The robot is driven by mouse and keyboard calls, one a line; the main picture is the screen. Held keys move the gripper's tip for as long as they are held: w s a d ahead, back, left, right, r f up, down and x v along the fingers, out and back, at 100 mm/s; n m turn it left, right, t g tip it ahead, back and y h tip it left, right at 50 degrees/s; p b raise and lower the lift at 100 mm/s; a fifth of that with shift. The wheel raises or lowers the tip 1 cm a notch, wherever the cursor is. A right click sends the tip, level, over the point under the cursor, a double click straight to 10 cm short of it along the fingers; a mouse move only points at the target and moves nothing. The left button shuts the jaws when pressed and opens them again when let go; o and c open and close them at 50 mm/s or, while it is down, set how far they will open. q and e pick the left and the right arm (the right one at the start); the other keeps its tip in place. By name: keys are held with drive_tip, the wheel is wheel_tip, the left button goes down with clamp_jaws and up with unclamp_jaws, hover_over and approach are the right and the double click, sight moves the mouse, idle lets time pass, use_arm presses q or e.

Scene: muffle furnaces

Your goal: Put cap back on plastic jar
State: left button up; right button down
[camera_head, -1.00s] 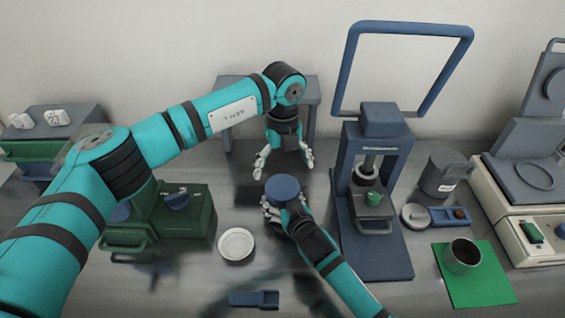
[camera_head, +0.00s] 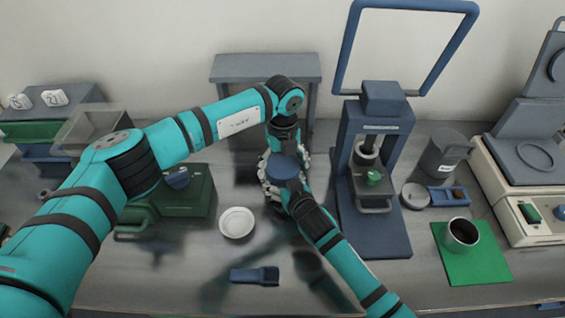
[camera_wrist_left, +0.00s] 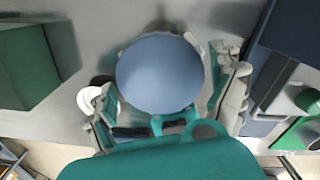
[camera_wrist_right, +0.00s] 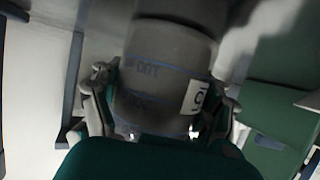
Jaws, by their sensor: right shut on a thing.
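The plastic jar (camera_wrist_right: 160,65) is grey with blue markings and a white label in the right wrist view. A round blue cap (camera_head: 284,167) sits on top of it and hides most of it in the head view. My right gripper (camera_wrist_right: 160,112) is shut on the jar's body, one finger on each side. My left gripper (camera_head: 283,152) is above the jar, pointing down. In the left wrist view its fingers (camera_wrist_left: 168,95) are spread on both sides of the blue cap (camera_wrist_left: 160,73), with a visible gap on the right. Whether the left finger touches is unclear.
A white round dish (camera_head: 237,222) lies left of the jar, and a small blue tray (camera_head: 254,276) lies in front. A blue press (camera_head: 372,180) stands close on the right. A green box (camera_head: 185,196) stands left, and a grey stand (camera_head: 265,68) is behind.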

use_arm(q)
drive_tip(key=c, duration=0.9)
drive_tip(key=m, duration=0.7)
drive_tip(key=o, duration=1.2)
drive_tip(key=shift+r, duration=2.25)
